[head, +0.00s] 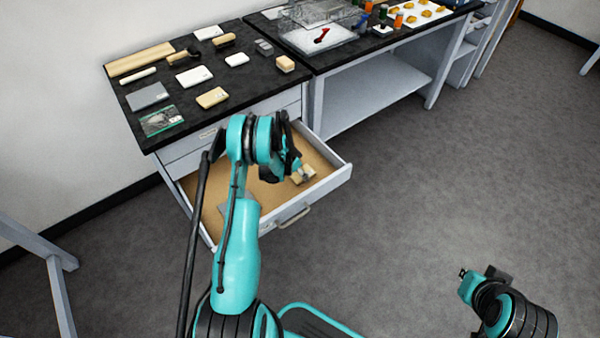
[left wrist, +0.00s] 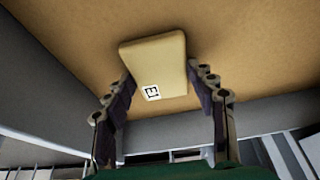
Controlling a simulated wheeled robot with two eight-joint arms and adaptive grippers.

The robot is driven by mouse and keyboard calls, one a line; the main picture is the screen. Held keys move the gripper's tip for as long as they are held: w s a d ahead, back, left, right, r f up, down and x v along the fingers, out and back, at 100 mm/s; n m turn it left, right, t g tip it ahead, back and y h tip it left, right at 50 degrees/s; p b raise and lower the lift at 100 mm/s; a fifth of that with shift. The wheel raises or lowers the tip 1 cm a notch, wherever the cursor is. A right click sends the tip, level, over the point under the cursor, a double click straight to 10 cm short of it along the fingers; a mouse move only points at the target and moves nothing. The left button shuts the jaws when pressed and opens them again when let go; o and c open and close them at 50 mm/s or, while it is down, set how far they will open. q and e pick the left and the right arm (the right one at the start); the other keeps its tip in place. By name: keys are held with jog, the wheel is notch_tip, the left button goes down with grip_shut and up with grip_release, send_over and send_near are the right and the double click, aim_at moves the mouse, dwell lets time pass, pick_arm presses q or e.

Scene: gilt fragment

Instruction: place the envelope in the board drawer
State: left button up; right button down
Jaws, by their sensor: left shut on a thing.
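The board drawer (head: 325,188) is pulled out under the black-topped cabinet and has a tan bottom. My left gripper (head: 297,170) reaches down inside the drawer, towards its right front corner. It is shut on the envelope (left wrist: 152,58), a thick tan pad with a small black-and-white label, which sits between the two fingers (left wrist: 160,80) in the left wrist view. The envelope (head: 304,175) is partly hidden in the head view; I cannot tell whether it touches the drawer bottom. My right gripper (head: 470,284) is far off at lower right, over the floor; its fingers are unclear.
A flat grey piece (head: 240,207) lies in the drawer's near left part, partly behind my arm. The black worktop (head: 222,72) holds several boards, packets and brushes. A second bench (head: 372,48) with a clear case stands at right.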

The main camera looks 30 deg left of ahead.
pick_arm(q)
jog(key=o, duration=0.9)
jog(key=shift+f, duration=0.1)
jog(key=shift+o, duration=0.2)
